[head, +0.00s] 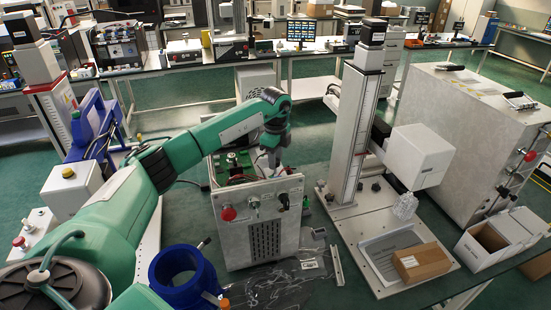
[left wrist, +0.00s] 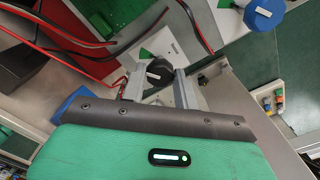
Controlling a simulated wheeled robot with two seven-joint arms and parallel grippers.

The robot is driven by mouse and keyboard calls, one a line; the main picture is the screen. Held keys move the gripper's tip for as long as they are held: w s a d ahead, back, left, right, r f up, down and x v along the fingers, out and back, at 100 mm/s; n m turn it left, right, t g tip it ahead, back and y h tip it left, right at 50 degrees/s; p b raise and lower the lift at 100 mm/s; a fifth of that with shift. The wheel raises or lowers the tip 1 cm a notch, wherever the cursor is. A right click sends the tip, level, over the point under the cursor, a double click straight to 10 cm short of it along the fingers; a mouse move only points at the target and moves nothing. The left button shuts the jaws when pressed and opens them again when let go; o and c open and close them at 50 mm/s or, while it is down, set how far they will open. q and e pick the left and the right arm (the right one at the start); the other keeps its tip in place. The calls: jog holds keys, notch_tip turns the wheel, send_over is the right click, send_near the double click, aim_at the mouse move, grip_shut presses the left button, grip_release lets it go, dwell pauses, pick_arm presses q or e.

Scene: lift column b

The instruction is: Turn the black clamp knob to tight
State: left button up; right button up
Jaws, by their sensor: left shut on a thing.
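The black clamp knob (left wrist: 160,72) sits between the two grey fingers of my left gripper (left wrist: 160,86) in the left wrist view. The fingers are shut on it, one on each side. In the head view my left gripper (head: 272,167) points down at the open top of a grey metal control box (head: 268,228), and the knob it holds cannot be made out there. The knob's exact turn angle is not clear. My right gripper is in neither view.
Red and black cables (left wrist: 195,22) run close to the fingers. A blue knob with a white bar (left wrist: 264,13) is nearby. A lift column (head: 356,130) with a white block (head: 418,155) stands right of the box. A brown carton (head: 421,262) lies on its base.

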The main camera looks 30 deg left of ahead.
pick_arm(q)
jog(key=shift+n, duration=0.4)
jog(key=o, duration=1)
jog(key=shift+c, duration=0.2)
jog(key=shift+r, duration=0.25)
notch_tip(320, 180, up, 13)
jog(key=b, duration=0.4)
jog(key=shift+r, duration=0.15)
